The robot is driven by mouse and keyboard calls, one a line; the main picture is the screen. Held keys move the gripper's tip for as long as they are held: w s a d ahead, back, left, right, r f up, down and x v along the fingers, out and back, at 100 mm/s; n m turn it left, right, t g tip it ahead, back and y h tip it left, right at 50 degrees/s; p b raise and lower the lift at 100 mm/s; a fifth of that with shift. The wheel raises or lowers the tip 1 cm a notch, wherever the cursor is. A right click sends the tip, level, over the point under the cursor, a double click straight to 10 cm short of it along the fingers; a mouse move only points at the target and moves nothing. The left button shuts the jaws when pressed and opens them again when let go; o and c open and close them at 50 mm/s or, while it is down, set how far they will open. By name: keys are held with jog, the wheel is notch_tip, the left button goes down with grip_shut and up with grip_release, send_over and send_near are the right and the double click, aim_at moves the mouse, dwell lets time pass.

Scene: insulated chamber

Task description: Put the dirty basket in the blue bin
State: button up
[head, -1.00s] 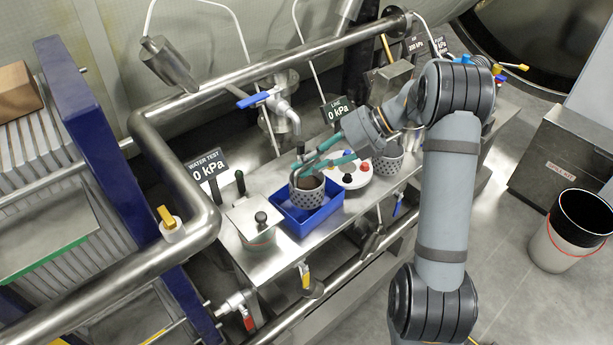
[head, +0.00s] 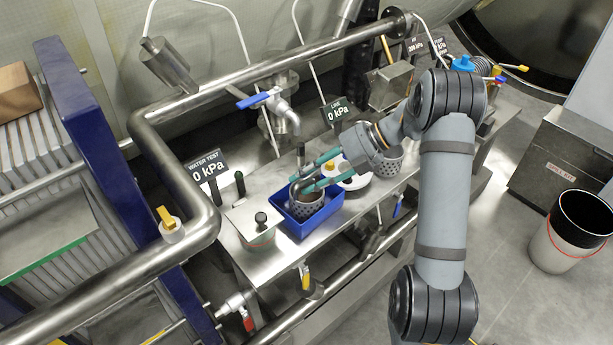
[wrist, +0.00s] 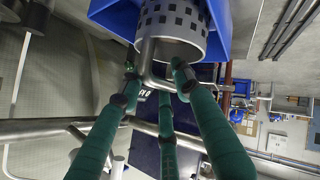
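The dirty basket (head: 307,205), a perforated metal cup with brownish contents and a bent metal handle, sits upright inside the blue bin (head: 288,223) on the steel bench. In the wrist view the basket (wrist: 184,22) is at the top, with the blue bin (wrist: 243,30) around it. My gripper (head: 299,177) is at the basket's handle, its teal fingers spread apart on either side of it. In the wrist view my gripper (wrist: 157,82) shows a gap between the fingertips, with the handle between them. Light contact with the handle cannot be ruled out.
A tap (head: 284,115) and a thick pipe (head: 270,70) run behind the bench.

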jog(key=shift+r, duration=0.15)
jog(key=v, duration=1.2)
jog(key=shift+p, duration=0.3)
